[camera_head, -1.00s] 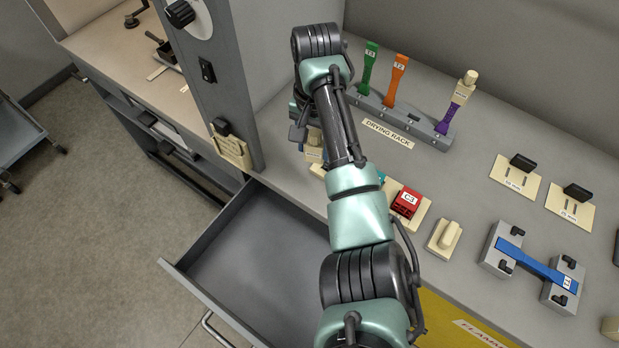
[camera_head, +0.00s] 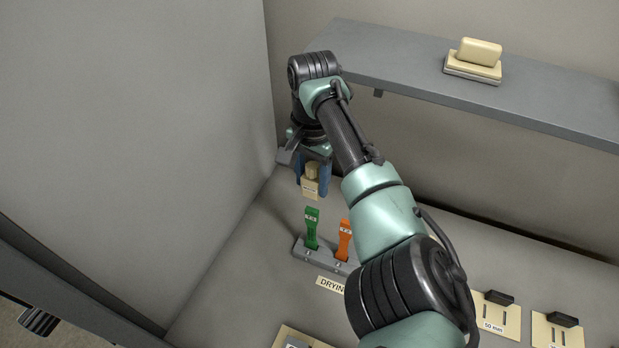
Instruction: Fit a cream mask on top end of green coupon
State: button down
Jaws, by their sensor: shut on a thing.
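My gripper (camera_head: 312,180) is shut on a cream mask (camera_head: 311,186), which hangs between its blue fingers. The mask is in the air above the green coupon (camera_head: 311,227) and apart from it. The green coupon stands upright in the left end of the grey drying rack (camera_head: 299,249), with its top end bare. A small label shows near its top.
An orange coupon (camera_head: 344,239) stands in the rack just right of the green one. My forearm hides the rack's right part. A grey shelf (camera_head: 420,82) with a cream block (camera_head: 478,52) runs along the back wall. Slotted cream plates (camera_head: 497,317) lie at lower right.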

jog(key=shift+w, duration=0.2)
jog(key=shift+s+f+b, duration=0.25)
jog(key=shift+f+b, duration=0.3)
jog(key=shift+b, duration=0.2)
notch_tip(320, 180, down, 4)
jog(key=b, duration=0.3)
jog(key=shift+r+b, duration=0.1)
jog(key=shift+b, duration=0.25)
jog(key=c, duration=0.8)
grip_release()
jog(key=shift+w, duration=0.1)
jog(key=c, duration=2.4)
grip_release()
jog(key=c, duration=1.6)
grip_release()
jog(key=shift+p, duration=0.3)
